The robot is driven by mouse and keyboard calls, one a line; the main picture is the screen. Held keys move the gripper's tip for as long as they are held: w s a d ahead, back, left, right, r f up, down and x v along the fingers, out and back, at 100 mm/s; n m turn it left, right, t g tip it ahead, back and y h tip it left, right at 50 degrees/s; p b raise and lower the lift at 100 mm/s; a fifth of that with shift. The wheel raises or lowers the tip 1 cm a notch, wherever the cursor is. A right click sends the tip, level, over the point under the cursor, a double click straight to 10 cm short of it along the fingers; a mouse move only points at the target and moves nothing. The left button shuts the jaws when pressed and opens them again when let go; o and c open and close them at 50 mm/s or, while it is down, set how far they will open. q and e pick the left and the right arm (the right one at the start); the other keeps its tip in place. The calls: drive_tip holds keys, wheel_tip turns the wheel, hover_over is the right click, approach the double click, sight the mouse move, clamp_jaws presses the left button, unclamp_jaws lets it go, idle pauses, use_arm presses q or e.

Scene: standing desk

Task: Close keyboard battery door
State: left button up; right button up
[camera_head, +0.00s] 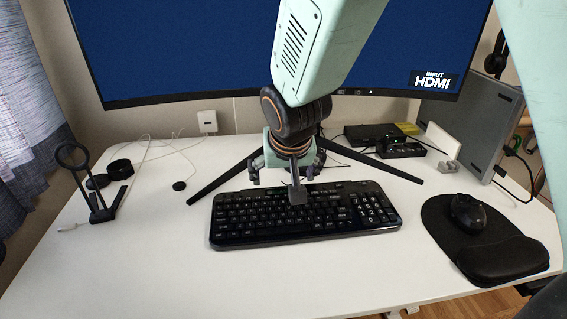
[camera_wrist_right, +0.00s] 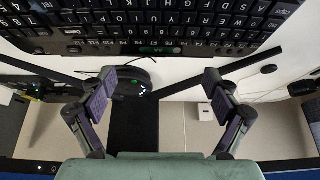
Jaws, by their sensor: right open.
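The black keyboard (camera_head: 300,216) lies on the white desk below the monitor, keys up. It also shows upside down along the top of the right wrist view (camera_wrist_right: 130,22). I cannot make out its battery door in either view. My right gripper (camera_head: 286,176) is above the keyboard's far edge, near the middle. In the right wrist view, my right gripper (camera_wrist_right: 158,84) has its two fingers wide apart with nothing between them. The keyboard's far edge shows beyond the fingertips. I cannot tell whether anything touches. My left gripper is not in view.
The large monitor (camera_head: 180,50) stands behind, its splayed legs (camera_head: 225,176) reaching beside the keyboard. A mouse (camera_head: 467,212) sits on a black mouse pad (camera_head: 500,262) at right. A black stand (camera_head: 100,205) is at left. The desk front (camera_head: 150,275) is clear.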

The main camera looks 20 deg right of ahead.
drive_tip(key=shift+v, duration=1.35)
drive_tip(key=shift+w+r, duration=0.1)
drive_tip(key=shift+w, duration=0.05)
